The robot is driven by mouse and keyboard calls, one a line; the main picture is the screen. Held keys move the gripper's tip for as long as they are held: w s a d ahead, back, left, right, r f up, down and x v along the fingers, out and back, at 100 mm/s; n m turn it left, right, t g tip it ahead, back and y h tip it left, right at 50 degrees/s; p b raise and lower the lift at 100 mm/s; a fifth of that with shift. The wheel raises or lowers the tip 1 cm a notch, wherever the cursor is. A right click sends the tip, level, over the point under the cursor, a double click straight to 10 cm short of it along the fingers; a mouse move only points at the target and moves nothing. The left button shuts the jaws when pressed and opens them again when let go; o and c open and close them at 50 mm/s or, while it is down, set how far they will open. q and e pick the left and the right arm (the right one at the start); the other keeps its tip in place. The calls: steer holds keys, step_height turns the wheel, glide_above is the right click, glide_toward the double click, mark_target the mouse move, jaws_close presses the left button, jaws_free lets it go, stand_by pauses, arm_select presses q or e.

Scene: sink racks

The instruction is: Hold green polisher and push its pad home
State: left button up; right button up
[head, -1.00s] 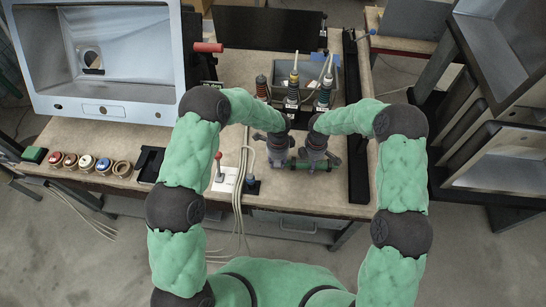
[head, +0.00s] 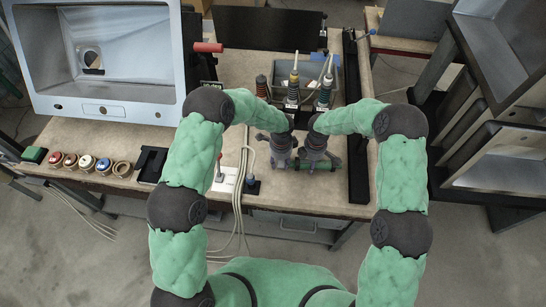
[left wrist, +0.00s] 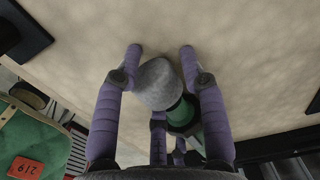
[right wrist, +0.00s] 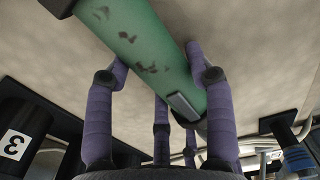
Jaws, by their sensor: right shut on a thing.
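The green polisher (head: 328,166) lies sideways low over the front of the bench. My right gripper (head: 315,165) is shut on its body; the right wrist view shows the dark-spotted green body (right wrist: 150,45) crossing between the fingers (right wrist: 157,60). My left gripper (head: 281,165) is just left of the right one. In the left wrist view its fingers (left wrist: 160,53) are apart, with the rounded grey pad (left wrist: 158,85) between them and a gap on the right side. The pad sits at the green end (left wrist: 183,112) of the polisher; the joint is partly hidden.
Behind the grippers stand several bottle-like items (head: 293,90) and a grey bin (head: 335,85). A switch box with a red lever (head: 222,178) and cables are to the left. Several coloured round pots (head: 88,163) line the left front edge.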

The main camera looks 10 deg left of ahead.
arm_select(q)
steer(key=shift+s+d, duration=0.1)
steer(key=shift+d, duration=0.1)
steer(key=shift+a+r, duration=0.15)
steer(key=shift+r, duration=3.4)
